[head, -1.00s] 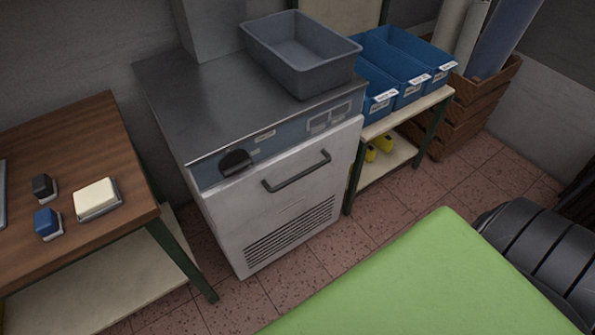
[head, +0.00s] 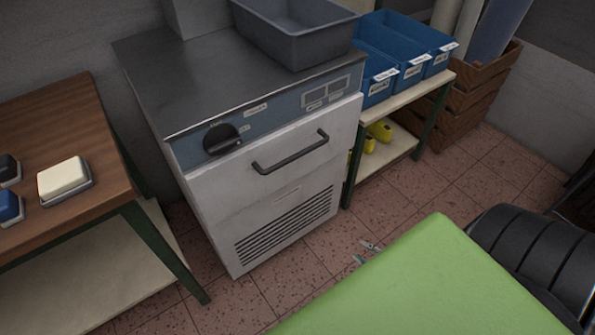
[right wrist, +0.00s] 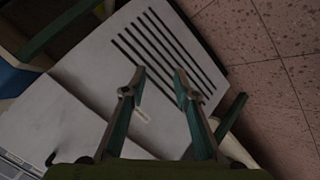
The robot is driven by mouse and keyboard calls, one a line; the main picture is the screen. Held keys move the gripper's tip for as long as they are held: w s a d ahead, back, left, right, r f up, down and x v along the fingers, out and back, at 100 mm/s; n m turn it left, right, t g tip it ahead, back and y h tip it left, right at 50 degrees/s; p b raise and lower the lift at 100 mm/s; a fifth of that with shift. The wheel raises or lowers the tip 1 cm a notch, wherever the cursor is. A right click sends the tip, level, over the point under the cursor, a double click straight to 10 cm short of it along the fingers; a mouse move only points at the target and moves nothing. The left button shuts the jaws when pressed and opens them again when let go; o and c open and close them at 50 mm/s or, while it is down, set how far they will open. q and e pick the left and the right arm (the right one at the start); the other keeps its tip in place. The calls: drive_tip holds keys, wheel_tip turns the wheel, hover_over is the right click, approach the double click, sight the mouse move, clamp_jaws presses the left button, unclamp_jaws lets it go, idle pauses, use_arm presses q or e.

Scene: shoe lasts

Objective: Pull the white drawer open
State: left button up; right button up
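The white drawer (head: 230,185) is the upper front panel of a metal-topped cabinet, and its front looks flush, so it appears shut. Its dark bar handle (head: 290,153) runs across the panel. My right gripper (head: 365,252) shows only its fingertips past the green edge, low and to the right of the handle, well apart from it. The drawer front (right wrist: 85,110) shows there at the left. My left gripper is not in view.
A dark knob (head: 222,139) sits above the drawer. A grey bin (head: 292,40) stands on the cabinet top. A wooden table (head: 60,140) is at left, a shelf with blue bins (head: 408,65) at right. A green surface (head: 420,285) fills the near foreground. Tiled floor lies between.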

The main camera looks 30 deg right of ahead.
sight(297, 154)
drive_tip(key=w+d+r+n+t+y+b, duration=0.1)
drive_tip(key=w+d+r+n+t+b, duration=0.25)
drive_tip(key=w+r, duration=0.45)
drive_tip(key=w+a+r+n+t+y+b, duration=0.1)
drive_tip(key=a+r+n+y+b, duration=0.2)
drive_tip(key=r, duration=0.4)
drive_tip(key=w+a+r+n+t+y+b, duration=0.1)
drive_tip(key=a+r+n+t+y+b, duration=0.15)
drive_tip(key=r+n, duration=0.3)
drive_tip(key=w+a+r+n+t+y+b, duration=0.1)
drive_tip(key=w+a+r+n+y+b, duration=0.2)
drive_tip(key=r, duration=0.4)
use_arm(q)
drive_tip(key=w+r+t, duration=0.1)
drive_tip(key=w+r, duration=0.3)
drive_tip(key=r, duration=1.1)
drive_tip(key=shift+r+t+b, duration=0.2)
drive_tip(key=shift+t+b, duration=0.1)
drive_tip(key=shift+b, duration=0.05)
use_arm(e)
drive_tip(key=shift+n, duration=0.3)
drive_tip(key=shift+r+x, duration=0.15)
drive_tip(key=shift+x, duration=2.9)
drive_tip(key=shift+r+x, duration=0.15)
drive_tip(key=shift+x, duration=2.85)
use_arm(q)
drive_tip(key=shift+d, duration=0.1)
use_arm(e)
drive_tip(key=shift+d, duration=0.1)
clamp_jaws()
